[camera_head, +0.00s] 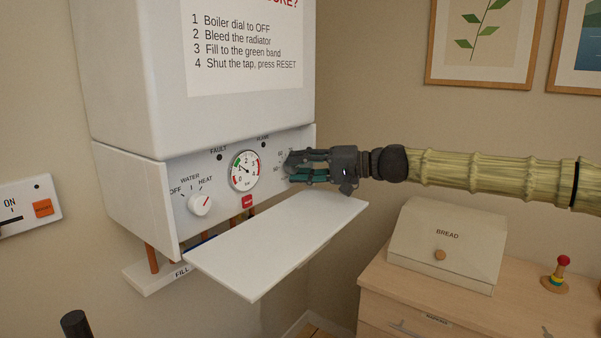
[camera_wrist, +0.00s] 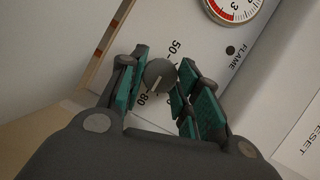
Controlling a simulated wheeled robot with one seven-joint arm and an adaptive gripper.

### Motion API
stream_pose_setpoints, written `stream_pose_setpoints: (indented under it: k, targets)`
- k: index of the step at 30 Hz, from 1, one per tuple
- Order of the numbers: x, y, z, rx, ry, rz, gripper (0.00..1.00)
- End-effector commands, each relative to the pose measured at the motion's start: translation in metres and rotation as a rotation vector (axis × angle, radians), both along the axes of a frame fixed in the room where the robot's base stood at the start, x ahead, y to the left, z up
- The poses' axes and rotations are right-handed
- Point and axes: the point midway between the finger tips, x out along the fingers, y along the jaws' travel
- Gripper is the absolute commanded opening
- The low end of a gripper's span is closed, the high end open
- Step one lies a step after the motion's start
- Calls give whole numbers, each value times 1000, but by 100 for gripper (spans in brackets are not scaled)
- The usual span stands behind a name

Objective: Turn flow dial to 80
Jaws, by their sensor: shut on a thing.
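The flow dial (camera_wrist: 159,73) is a round grey knob with a white pointer mark, on the white boiler panel in the wrist view. Its printed scale shows 50 above it and 80 below it. The pointer mark lies on the side of the 80 and points towards it; exact alignment is hard to tell. My gripper (camera_wrist: 162,88) is shut on the dial, with teal-padded fingers on either side. In the head view my gripper (camera_head: 291,167) reaches in from the right at the panel's right end and hides the knob; only part of the scale shows.
A pressure gauge (camera_head: 245,171) and a water/heat knob (camera_head: 201,204) sit left on the panel. A white flap (camera_head: 280,243) hangs open below my gripper. A bread bin (camera_head: 446,246) stands on a wooden cabinet at right. A switch box (camera_head: 28,206) is at far left.

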Motion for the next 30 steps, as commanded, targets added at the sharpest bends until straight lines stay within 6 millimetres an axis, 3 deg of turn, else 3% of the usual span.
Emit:
stream_pose_setpoints:
  k: [17,18,21,30]
  targets:
    - [1,-1,1,22,28,-4,9]
    - [1,-1,1,22,28,-4,34]
    - [1,-1,1,22,28,-3,53]
    - [0,0,0,22,29,-1,54]
